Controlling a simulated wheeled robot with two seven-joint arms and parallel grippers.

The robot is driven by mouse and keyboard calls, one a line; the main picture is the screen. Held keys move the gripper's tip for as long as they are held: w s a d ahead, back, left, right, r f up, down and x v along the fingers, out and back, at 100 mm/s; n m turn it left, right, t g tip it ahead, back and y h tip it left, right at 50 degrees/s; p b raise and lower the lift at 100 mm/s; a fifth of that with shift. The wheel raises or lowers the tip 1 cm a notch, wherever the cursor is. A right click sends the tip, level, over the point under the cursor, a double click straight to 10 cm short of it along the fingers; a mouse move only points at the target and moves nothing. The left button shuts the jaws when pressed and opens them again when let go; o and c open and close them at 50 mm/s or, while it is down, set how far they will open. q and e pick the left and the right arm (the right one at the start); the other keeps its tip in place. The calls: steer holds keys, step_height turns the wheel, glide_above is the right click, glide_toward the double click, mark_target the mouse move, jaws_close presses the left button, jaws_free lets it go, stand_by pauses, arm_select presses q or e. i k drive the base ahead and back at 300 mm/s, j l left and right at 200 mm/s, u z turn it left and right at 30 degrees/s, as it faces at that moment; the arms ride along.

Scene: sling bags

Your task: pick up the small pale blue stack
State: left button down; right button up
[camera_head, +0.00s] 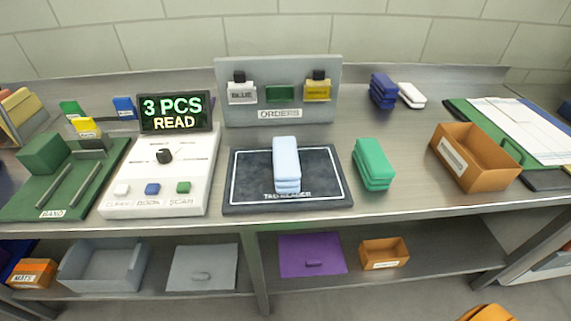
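The small pale blue stack (287,165) lies on a dark slate pad (243,193) with a white border line, at the middle of the metal table. Its long side runs from back to front, and layered edges show at its near end. It stands apart from everything else on the pad.
A green stack (373,163) lies just right of the pad. A white console (190,170) with a "3 PCS READ" display (175,112) stands on the left. An orders board (278,68) stands behind; an orange bin (474,158) sits right.

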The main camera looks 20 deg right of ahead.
mark_target(287, 169)
steer(key=k+l+z, duration=0.1)
steer(key=z, duration=0.25)
steer(key=l+z, duration=0.4)
steer(key=k+l+z, duration=0.1)
steer(key=z, duration=0.25)
